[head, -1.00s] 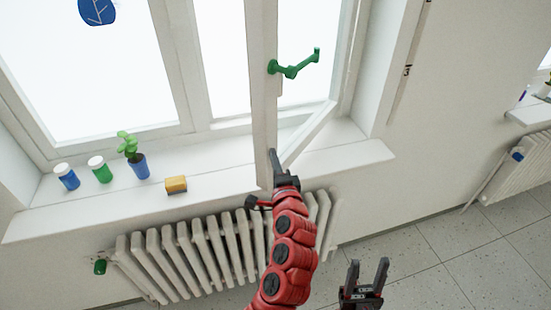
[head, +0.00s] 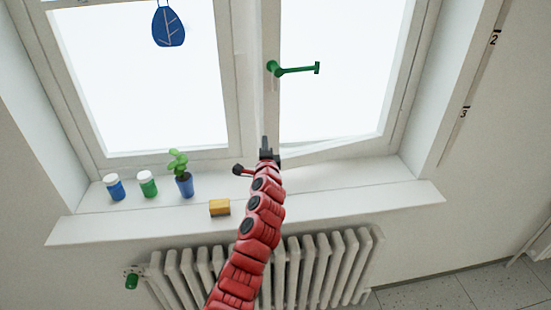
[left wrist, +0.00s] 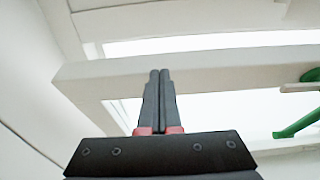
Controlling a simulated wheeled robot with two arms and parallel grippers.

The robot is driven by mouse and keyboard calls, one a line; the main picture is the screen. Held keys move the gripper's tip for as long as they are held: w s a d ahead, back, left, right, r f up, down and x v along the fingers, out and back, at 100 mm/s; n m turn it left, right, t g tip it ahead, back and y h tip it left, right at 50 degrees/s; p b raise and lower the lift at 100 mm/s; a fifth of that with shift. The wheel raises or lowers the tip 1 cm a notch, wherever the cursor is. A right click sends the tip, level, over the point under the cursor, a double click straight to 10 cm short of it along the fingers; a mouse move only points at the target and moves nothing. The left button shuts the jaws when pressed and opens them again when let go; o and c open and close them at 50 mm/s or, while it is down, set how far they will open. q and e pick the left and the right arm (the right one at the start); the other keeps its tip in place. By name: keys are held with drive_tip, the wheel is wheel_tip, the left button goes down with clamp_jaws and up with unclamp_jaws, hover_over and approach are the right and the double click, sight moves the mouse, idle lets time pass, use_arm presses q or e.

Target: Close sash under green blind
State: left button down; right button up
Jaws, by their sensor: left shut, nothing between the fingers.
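The white right-hand sash (head: 271,105) carries a green handle (head: 293,69), its lever pointing right. The sash stands slightly ajar, its bottom rail slanting against the window frame. My left gripper (head: 265,143) is shut and empty, its fingers at the lower part of the sash's handle-side stile. In the left wrist view the closed fingertips (left wrist: 160,75) overlap the stile (left wrist: 230,74); I cannot tell whether they touch it. The handle (left wrist: 297,122) shows at the right there. No green blind is in view. My right gripper is not in view.
On the sill (head: 120,225) stand a blue jar (head: 115,188), a green jar (head: 148,185), a potted plant (head: 184,184) and a yellow-and-brown block (head: 220,208). A radiator (head: 310,270) is below. A blue leaf ornament (head: 168,25) hangs at the left pane. The right sill is clear.

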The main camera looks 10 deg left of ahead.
sight(261, 133)
use_arm(q)
drive_tip(key=w+a, duration=0.1)
drive_tip(key=w+b, duration=0.1)
drive_tip(key=w+a+b, duration=0.1)
drive_tip(key=w, duration=0.1)
drive_tip(key=shift+w+a+f, duration=0.1)
drive_tip(key=shift+a+f, duration=0.05)
drive_tip(key=shift+a, duration=0.15)
drive_tip(key=shift+w+a+r+b, duration=0.2)
drive_tip(key=shift+w+a+b, duration=0.3)
drive_tip(key=shift+w, duration=0.4)
